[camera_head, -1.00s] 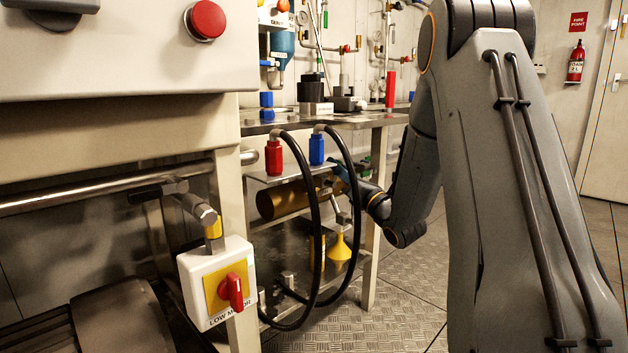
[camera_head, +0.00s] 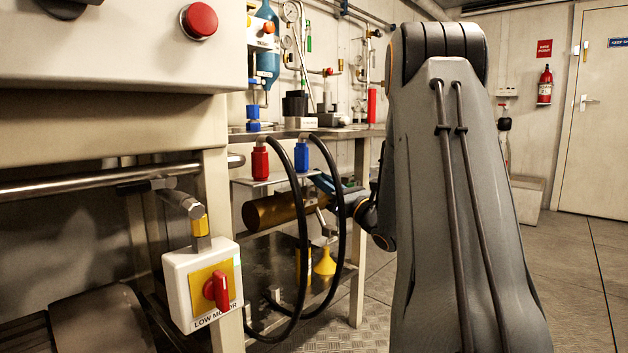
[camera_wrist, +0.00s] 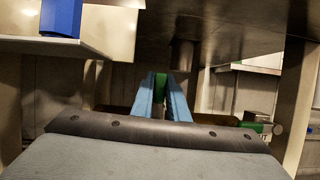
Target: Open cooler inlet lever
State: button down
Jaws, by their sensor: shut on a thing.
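My gripper (camera_wrist: 161,97) shows in the wrist view as two light blue fingers. They are closed on a small green lever handle (camera_wrist: 162,86), of which only the part between the fingers shows. The handle sits under the dark underside of the bench, beside a vertical pipe (camera_wrist: 182,60). I cannot read any label that names it as the cooler inlet lever. In the head view my gripper (camera_head: 325,184) is a small blue shape under the bench, right of the blue-capped hose fitting; the green lever cannot be made out there.
A second green handle (camera_wrist: 254,127) lies to the right in the wrist view. A bench leg (camera_head: 358,285) stands close to my arm. Floor at right (camera_head: 570,270) is clear.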

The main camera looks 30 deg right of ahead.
jog(key=shift+w+r, duration=0.1)
jog(key=c, duration=1.7)
grip_release()
jog(key=shift+p+v, duration=1.4)
jog(key=shift+v, duration=2.6)
